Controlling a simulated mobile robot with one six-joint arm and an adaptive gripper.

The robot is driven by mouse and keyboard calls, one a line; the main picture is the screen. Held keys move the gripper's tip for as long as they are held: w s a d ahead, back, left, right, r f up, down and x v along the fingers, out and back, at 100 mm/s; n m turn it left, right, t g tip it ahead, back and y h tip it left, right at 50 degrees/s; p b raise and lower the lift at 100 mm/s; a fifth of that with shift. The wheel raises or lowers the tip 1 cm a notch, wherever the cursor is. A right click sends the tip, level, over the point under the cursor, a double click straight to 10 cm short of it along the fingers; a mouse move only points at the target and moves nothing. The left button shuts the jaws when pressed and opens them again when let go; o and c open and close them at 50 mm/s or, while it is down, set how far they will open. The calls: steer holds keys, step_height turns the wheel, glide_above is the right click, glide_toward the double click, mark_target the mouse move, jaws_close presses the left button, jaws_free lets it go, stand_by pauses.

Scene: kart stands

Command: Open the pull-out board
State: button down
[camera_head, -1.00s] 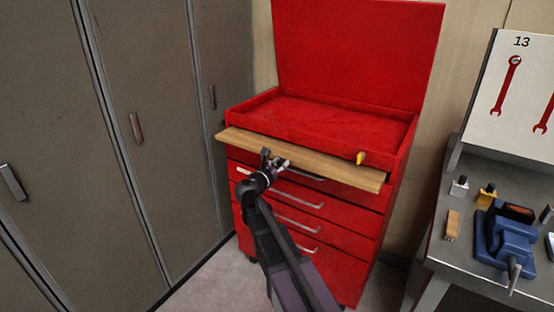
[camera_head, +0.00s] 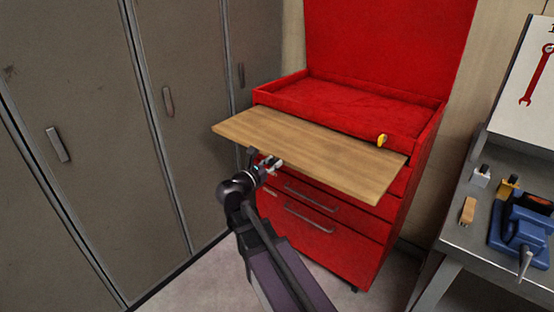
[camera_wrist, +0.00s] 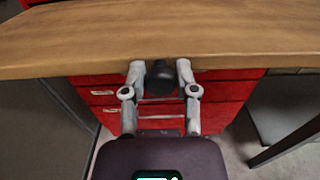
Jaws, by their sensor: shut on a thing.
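The wooden pull-out board (camera_head: 310,150) sticks out well forward from the red tool cabinet (camera_head: 320,235), under its open top tray. My gripper (camera_head: 268,162) is at the board's front edge, left of the middle. In the wrist view the board (camera_wrist: 160,35) spans the top of the picture. There my gripper (camera_wrist: 160,72) is shut on a dark round knob (camera_wrist: 160,78) under the board's front edge, with one finger on each side of it.
Drawers with metal handles (camera_head: 310,212) lie below the board. Grey lockers (camera_head: 90,130) stand close on the left. A workbench (camera_head: 465,235) with a blue vise (camera_head: 520,225) stands on the right. A small yellow thing (camera_head: 382,140) is on the cabinet front above the board.

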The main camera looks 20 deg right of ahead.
steer(key=shift+a, duration=0.25)
steer(key=shift+s+d, duration=0.1)
steer(key=shift+c, duration=2)
jaws_free()
steer(key=shift+s, duration=0.15)
steer(key=shift+s+a, duration=0.15)
steer(key=shift+a, duration=0.2)
steer(key=v, duration=1.1)
steer(key=shift+s, duration=0.1)
